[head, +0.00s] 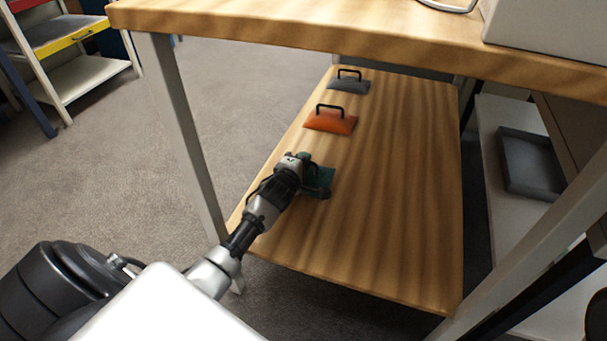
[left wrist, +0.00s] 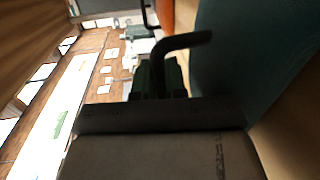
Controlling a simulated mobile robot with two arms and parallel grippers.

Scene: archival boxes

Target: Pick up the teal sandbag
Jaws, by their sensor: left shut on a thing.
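The teal sandbag (head: 324,178) is on the lower wooden shelf, nearest of a row of three bags. It is partly hidden by my left gripper (head: 311,183) in the head view. In the left wrist view the teal bag (left wrist: 240,62) fills the upper right, and a black bar handle (left wrist: 187,41) reaches across in front of my left gripper (left wrist: 160,80). My left gripper is shut on the teal sandbag, seemingly at its handle. I cannot tell whether the bag still touches the shelf. My right gripper is not in view.
An orange sandbag (head: 331,121) and a grey sandbag (head: 349,84) lie farther back on the lower shelf (head: 390,200). The table top (head: 330,28) overhangs them. The shelf's right side is clear.

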